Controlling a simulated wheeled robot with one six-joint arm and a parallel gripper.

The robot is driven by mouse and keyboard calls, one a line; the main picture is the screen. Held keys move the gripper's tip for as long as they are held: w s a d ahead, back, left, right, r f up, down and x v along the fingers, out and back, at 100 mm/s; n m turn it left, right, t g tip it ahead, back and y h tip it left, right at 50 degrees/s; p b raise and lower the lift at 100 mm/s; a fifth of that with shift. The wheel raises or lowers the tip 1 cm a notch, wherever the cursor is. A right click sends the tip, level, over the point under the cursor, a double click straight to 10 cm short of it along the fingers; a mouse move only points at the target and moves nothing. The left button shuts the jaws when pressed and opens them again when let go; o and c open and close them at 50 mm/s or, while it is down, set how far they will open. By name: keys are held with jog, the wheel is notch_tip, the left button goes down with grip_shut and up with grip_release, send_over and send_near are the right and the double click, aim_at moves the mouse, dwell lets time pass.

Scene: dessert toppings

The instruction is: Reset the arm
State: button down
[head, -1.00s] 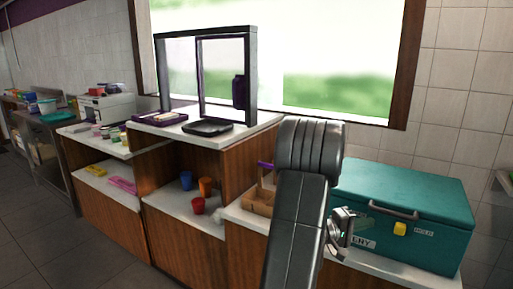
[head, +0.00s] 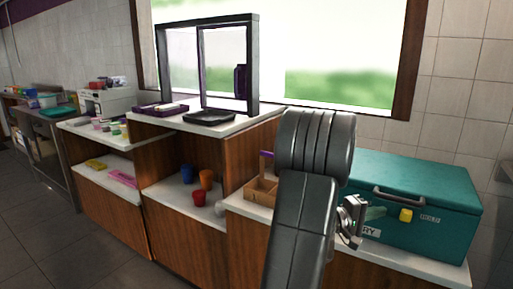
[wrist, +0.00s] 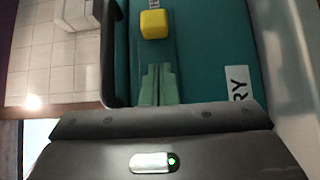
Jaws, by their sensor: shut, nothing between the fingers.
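My gripper (head: 376,213) is shut and empty, on the right side of my arm. It is in front of the teal box (head: 440,190), which has a handle, a yellow latch and partly hidden lettering. In the wrist view the pale green fingers of my gripper (wrist: 158,84) are together, with the teal box (wrist: 205,60) behind them. The yellow latch (wrist: 154,24) lies just beyond the fingertips. I cannot tell the exact gap between fingers and box. My upright arm hides part of the counter and the box's left end.
A wooden caddy (head: 262,188) stands on the counter left of my arm. A blue cup (head: 187,173), a red cup (head: 199,197) and others stand on the low shelf. A black tray (head: 209,117) is on the upper counter. The floor at left is clear.

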jog(key=b+v, duration=0.2)
jog(key=v, duration=0.9)
jog(key=x, duration=1)
jog(key=shift+w+d+r+p, duration=0.2)
jog(key=shift+d+p, duration=0.1)
jog(key=shift+d, duration=0.05)
jog(key=shift+d+p, duration=0.1)
jog(key=shift+p, duration=0.85)
jog(key=p, duration=0.2)
jog(key=shift+s+d+r+p, duration=0.1)
jog(key=shift+s+d+p, duration=0.1)
jog(key=shift+p, duration=0.1)
jog(key=shift+p, duration=0.4)
jog(key=w+a, duration=0.1)
jog(key=a, duration=1.5)
jog(key=shift+w+f+p, duration=0.2)
jog(key=shift+f+p, duration=0.05)
jog(key=shift+p, duration=0.1)
